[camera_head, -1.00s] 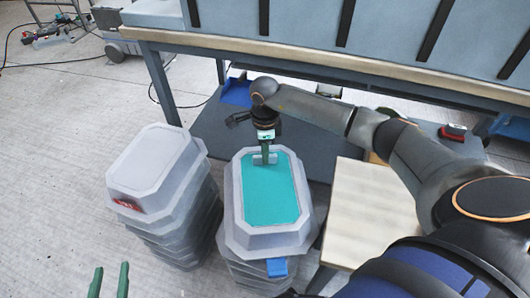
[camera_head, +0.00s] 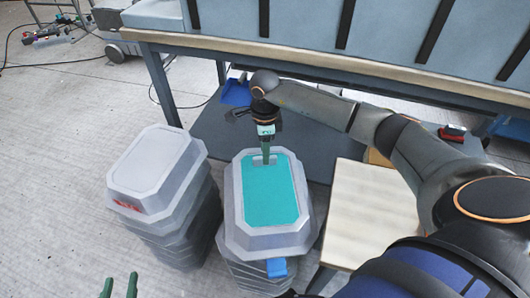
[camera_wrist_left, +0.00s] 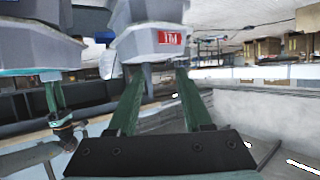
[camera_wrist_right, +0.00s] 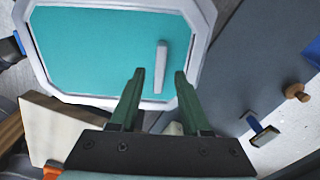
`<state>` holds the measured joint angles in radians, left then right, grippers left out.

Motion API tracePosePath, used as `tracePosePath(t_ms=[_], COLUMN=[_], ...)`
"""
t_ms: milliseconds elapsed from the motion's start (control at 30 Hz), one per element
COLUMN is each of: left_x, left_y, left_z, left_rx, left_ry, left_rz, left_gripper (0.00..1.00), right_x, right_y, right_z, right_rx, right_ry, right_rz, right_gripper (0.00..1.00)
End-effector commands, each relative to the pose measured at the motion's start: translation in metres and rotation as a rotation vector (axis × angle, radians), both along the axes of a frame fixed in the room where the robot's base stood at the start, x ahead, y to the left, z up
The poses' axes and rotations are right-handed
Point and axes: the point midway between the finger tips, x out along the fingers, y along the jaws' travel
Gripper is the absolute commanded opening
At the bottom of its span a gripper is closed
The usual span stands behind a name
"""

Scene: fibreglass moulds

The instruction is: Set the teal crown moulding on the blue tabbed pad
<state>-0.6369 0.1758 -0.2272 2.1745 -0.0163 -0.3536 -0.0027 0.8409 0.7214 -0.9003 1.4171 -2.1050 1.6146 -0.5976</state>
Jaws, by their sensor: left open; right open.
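The teal crown moulding (camera_head: 270,195) is a grey, cut-cornered shell with a teal top and a small upright handle (camera_wrist_right: 161,68). It sits on top of the right-hand stack, above a blue tab (camera_head: 277,267) at the stack's front; the pad itself is hidden under it. In the right wrist view, the moulding's teal top (camera_wrist_right: 105,45) fills the upper left. My right gripper (camera_head: 265,160) is open just above the handle, with its fingers clear of it in the right wrist view (camera_wrist_right: 158,75). My left gripper (camera_head: 120,285) is open and empty at the lower left.
A second stack of grey moulds (camera_head: 155,170) with a red tab (camera_head: 127,205) stands to the left. A pale wooden table (camera_head: 360,215) stands close on the right. A workbench (camera_head: 330,62) runs behind, over a dark mat (camera_head: 225,130). Floor at left is open.

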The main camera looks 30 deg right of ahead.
Motion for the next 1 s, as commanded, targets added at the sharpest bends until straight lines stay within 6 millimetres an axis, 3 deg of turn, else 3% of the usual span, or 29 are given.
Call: tracePosePath(t_ms=[300,433,633,1000], left_x=[-0.041,-0.051,-0.052,-0.052], left_y=[-0.002,-0.003,-0.003,-0.003], left_z=[-0.057,-0.067,-0.068,-0.069], left_rx=[-0.001,-0.002,-0.002,-0.002], left_ry=[0.28,0.335,0.345,0.346], left_rz=[0.012,0.012,0.012,0.012], left_gripper=[0.5,0.5,0.5,0.5], right_x=[0.001,0.001,0.0,0.0], right_y=[0.0,0.0,0.0,0.0], right_z=[0.069,0.088,0.101,0.102], right_rx=[0.0,0.0,0.0,0.0], right_ry=[-0.002,-0.001,0.001,0.001], right_rz=[0.0,0.001,-0.001,0.0], right_gripper=[0.47,0.47,0.47,0.47])
